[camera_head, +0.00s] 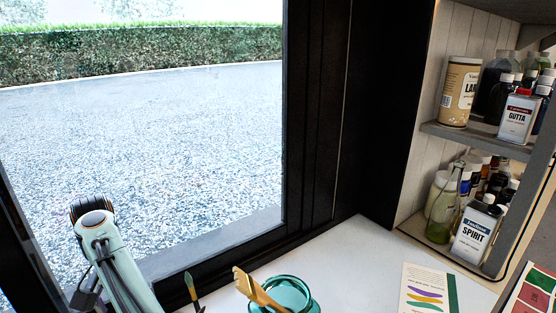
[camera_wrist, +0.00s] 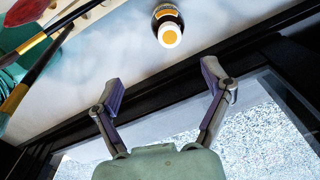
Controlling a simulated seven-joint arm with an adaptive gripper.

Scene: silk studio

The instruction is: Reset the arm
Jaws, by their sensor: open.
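My gripper (camera_wrist: 168,85) shows in the wrist view with its two fingers spread wide apart and nothing between them. A small dark bottle with an orange label and a pale cap (camera_wrist: 169,34) stands on the white surface just beyond the fingertips, apart from them. In the head view my arm (camera_head: 108,255) rises at the lower left in front of the window; the gripper's fingers are not visible there.
A teal jar (camera_head: 290,291) holding brushes stands on the white worktop (camera_head: 365,260). Paint brushes (camera_wrist: 38,57) cross the wrist view's upper left. A shelf (camera_head: 470,138) with bottles and cans stands at right. A colour card (camera_head: 428,290) lies before it. A dark window frame (camera_head: 318,120) borders the worktop.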

